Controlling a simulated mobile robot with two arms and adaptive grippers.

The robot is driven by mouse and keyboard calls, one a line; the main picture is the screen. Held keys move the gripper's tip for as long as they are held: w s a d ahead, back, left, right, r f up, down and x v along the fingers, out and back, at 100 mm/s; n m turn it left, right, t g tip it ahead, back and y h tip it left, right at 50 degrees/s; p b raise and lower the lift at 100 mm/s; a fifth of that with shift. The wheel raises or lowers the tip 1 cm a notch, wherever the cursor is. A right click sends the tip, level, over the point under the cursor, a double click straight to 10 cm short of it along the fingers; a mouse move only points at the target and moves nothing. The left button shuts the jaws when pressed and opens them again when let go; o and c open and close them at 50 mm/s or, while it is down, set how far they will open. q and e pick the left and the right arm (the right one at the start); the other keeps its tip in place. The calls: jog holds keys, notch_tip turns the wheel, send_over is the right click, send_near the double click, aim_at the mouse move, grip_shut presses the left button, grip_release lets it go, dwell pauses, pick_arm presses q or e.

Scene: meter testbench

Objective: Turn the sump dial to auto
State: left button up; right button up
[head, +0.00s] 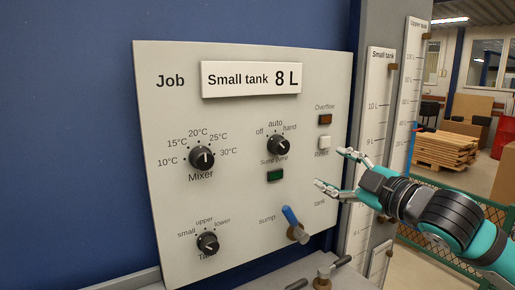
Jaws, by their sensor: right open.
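The sump dial (278,145) is a black round knob with a pale pointer mark, on the light grey panel (230,215). Labels off, auto and hand sit around its top, and the words Sump pump run below it. The mark is too small to read its setting with certainty. My right gripper (332,168) is open and empty, to the right of and slightly below the dial and apart from it. Its fingers point left towards the panel. My left gripper is not in view.
The mixer dial (201,157) and tank dial (208,244) are on the panel's left side. A green button (275,175) sits under the sump dial. A blue-handled valve (296,225) sticks out lower down. Tank gauges (374,95) stand at right.

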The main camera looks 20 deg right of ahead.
jog(key=a, duration=0.2)
jog(key=p, duration=0.7)
send_near(284, 148)
jog(key=w, duration=0.3)
jog(key=shift+n, duration=0.4)
jog(key=w+p, duration=0.1)
jog(key=w, duration=0.2)
jog(key=w+a+p, duration=0.1)
jog(key=w, duration=0.3)
jog(key=shift+w+a, duration=0.2)
jog(key=shift+w, duration=0.1)
jog(key=c, duration=1.2)
